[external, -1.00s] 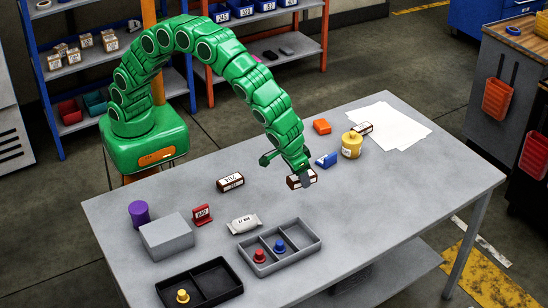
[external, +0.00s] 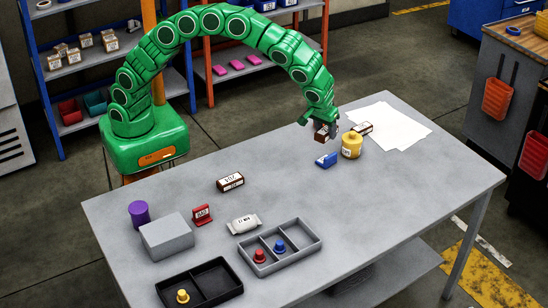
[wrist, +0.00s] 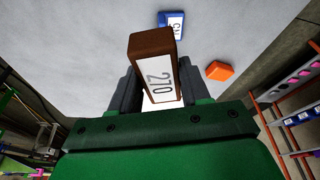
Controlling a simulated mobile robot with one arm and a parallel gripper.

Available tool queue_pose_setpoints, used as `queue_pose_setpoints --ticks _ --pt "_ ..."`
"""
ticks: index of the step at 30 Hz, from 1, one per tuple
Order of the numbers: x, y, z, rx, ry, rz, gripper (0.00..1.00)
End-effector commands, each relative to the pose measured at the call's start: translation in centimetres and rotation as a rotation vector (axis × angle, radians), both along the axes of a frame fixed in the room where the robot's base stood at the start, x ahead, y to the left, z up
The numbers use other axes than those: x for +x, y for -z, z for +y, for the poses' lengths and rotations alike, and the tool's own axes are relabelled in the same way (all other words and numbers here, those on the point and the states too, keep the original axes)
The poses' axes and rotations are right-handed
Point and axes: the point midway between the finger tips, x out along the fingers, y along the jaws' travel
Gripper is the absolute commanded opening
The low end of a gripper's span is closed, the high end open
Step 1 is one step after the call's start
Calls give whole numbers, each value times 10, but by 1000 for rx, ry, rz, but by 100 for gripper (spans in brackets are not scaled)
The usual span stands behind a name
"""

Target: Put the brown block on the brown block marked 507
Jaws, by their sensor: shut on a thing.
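My gripper (external: 326,132) is shut on a brown block (external: 321,132) and holds it above the back of the table. In the wrist view the held block (wrist: 153,55) is between the two fingers (wrist: 155,90), with a white label reading 270. Another brown block (external: 230,182) with white labels lies on the table to the left, well apart from my gripper; its marking looks like 507 but is small. A third brown block (external: 363,128) with a white label lies at the right, by the yellow container.
A blue block (external: 326,160) and a yellow container (external: 351,145) stand close to my gripper. An orange block (wrist: 219,71) shows in the wrist view. White papers (external: 390,128), a grey divided tray (external: 300,258) and a grey box (external: 167,237) are on the table. The table's right front is clear.

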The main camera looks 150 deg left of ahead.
Motion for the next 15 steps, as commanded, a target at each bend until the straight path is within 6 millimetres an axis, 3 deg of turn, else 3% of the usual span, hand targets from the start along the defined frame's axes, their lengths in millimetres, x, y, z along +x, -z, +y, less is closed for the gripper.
queue_pose_setpoints --ticks 1,6,15 --pt "-13 -2 17 1 -41 -2 15" --pt "-63 -6 67 2 -178 1 15" --pt "-147 -9 131 4 -383 10 15"
